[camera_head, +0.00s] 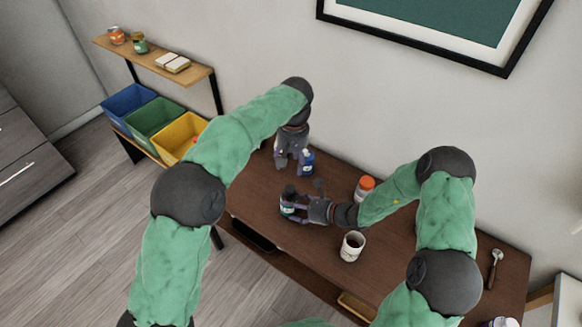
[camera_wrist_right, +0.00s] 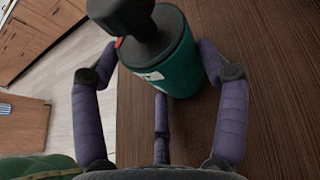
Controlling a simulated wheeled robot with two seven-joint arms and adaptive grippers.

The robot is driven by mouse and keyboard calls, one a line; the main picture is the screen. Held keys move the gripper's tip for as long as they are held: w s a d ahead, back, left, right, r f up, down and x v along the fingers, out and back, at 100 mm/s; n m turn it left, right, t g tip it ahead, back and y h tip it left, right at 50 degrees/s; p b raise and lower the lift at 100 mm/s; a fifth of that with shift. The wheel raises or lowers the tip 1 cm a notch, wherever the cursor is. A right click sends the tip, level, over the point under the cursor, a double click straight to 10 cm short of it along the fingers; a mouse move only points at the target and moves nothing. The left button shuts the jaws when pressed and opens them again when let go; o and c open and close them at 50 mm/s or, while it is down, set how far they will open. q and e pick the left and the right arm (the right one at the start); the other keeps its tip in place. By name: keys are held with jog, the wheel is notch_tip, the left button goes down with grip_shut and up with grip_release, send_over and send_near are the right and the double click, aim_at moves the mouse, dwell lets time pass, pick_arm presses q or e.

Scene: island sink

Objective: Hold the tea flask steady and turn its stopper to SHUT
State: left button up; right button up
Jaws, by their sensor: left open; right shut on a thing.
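The tea flask (camera_wrist_right: 165,60) is a teal cylinder with a black stopper (camera_wrist_right: 125,22) and a small red mark by the stopper. I cannot read the stopper's setting.
A blue bottle (camera_head: 307,162) stands right beside my left gripper. Coloured bins (camera_head: 152,118) stand at the left.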

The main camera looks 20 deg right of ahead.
jog(key=shift+f, duration=0.1)
jog(key=o, duration=1.3)
jog(key=shift+d, duration=0.1)
